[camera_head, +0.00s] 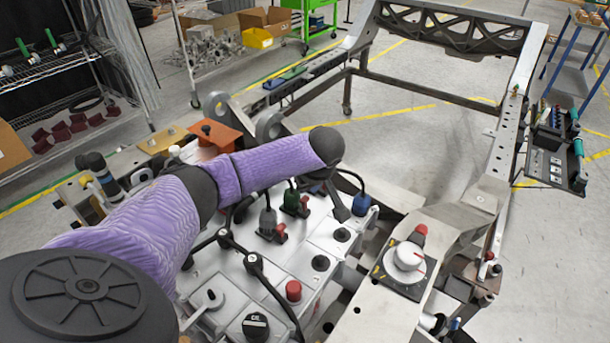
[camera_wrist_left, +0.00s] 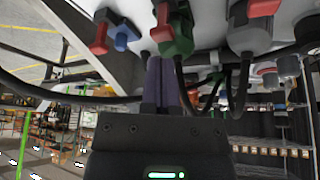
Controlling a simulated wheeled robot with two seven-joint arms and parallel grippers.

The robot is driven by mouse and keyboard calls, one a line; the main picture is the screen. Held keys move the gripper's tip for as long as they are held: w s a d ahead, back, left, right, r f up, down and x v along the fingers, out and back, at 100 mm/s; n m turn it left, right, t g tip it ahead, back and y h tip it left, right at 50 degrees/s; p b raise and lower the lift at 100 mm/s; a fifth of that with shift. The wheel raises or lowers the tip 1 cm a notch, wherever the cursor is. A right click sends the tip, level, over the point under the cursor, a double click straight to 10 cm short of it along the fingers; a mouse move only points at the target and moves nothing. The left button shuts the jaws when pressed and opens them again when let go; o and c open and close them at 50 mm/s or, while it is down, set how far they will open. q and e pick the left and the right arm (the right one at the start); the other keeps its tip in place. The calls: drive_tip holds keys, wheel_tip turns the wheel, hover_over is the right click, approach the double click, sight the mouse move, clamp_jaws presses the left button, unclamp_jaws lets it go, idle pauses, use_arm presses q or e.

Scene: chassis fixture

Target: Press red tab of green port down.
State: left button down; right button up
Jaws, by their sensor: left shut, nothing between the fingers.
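The green port (camera_head: 293,200) is a dark green connector with a cable, standing on the white unit. Its red tab (camera_head: 305,206) is at its right side. In the left wrist view the green port (camera_wrist_left: 180,38) and its red tab (camera_wrist_left: 162,24) show at the top middle. My left gripper (camera_wrist_left: 160,68) is shut and empty, its purple fingers close together. The fingertips appear right by the red tab and green port; I cannot tell whether they touch. In the head view my purple left arm reaches over the unit and largely hides the gripper. My right gripper is out of view.
A blue connector (camera_head: 362,204) stands right of the green port, and a grey connector (camera_head: 267,222) with a red tab (camera_head: 280,233) stands left of it. Black cables loop around them. A red button (camera_head: 293,290) and a rotary switch (camera_head: 408,256) are nearer.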

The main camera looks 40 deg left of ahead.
use_arm(q)
drive_tip(key=shift+f+b, duration=0.55)
drive_tip(key=shift+f, duration=0.85)
wheel_tip(320, 180, up, 8)
drive_tip(key=p, duration=0.8)
drive_tip(key=shift+f+p, duration=0.25)
drive_tip(key=shift+p, duration=0.1)
drive_tip(key=shift+f, duration=0.2)
